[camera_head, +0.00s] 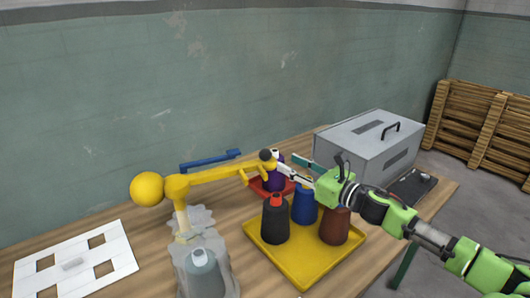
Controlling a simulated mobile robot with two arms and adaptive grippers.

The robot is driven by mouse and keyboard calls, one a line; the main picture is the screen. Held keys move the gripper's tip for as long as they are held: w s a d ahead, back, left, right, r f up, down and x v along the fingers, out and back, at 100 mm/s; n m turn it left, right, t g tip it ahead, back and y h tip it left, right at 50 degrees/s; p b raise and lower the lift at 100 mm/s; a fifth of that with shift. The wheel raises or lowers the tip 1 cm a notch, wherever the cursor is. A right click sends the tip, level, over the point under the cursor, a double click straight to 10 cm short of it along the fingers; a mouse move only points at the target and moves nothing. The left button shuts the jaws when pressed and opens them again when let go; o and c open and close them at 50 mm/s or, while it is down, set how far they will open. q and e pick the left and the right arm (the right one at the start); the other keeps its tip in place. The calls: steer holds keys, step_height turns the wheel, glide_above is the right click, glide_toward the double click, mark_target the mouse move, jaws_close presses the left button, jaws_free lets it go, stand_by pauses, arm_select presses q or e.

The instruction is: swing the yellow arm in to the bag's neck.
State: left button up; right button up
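The yellow arm (220,175) reaches right from a big yellow ball (147,189) over the table, with a dark knob (267,155) near its right end. A crumpled, translucent grey thing, perhaps the bag (222,255), stands below its left part, around or against a grey-blue bottle shape (205,275); its neck is not clear. My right gripper (281,169) comes in from the right, its pale fingertips close to the yellow arm's right end. I cannot tell whether they touch it or how far they are apart. My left gripper is not in view.
A yellow tray (300,277) holds black (275,222), blue (304,205) and brown (335,226) bottles below my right gripper. A red tray (258,187) with a purple bottle is behind. A grey metal box (352,150) stands right; a white slotted board (75,270) lies left.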

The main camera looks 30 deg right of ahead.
mark_target(268, 152)
steer(key=p+x, duration=0.2)
steer(key=x, duration=0.7)
steer(key=shift+r, duration=0.15)
steer(key=shift+p+x, duration=0.4)
steer(key=shift+x, duration=0.6)
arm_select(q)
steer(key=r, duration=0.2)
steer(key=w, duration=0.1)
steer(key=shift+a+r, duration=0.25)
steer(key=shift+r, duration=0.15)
arm_select(e)
steer(key=shift+f, duration=0.2)
jaws_close()
